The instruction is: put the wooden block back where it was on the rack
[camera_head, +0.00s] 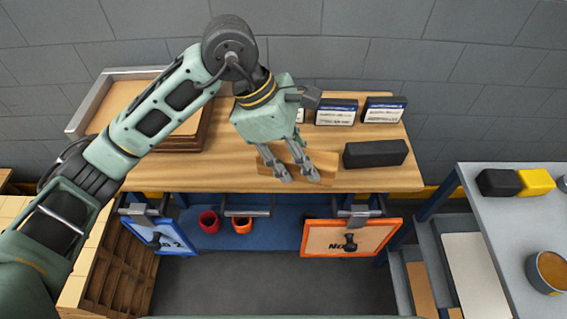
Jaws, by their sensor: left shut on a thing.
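The wooden block (325,168) is light brown, close in colour to the bench top. It shows beside and between the fingers of my left gripper (298,176), low over the front part of the wooden bench (220,177). My left gripper points down and is shut on the block; the fingers cover part of it. I cannot tell whether the block touches the bench. A wooden unit with slots (115,265) stands at the lower left; I cannot tell if it is the rack. My right gripper is not in view.
A black block (375,154) lies right of my gripper, with labelled boxes (336,112) behind. A tray (120,90) is back left. Below hang a blue sign (150,228) and an orange sign (350,238). A grey table (505,215) with a cup (550,271) stands right.

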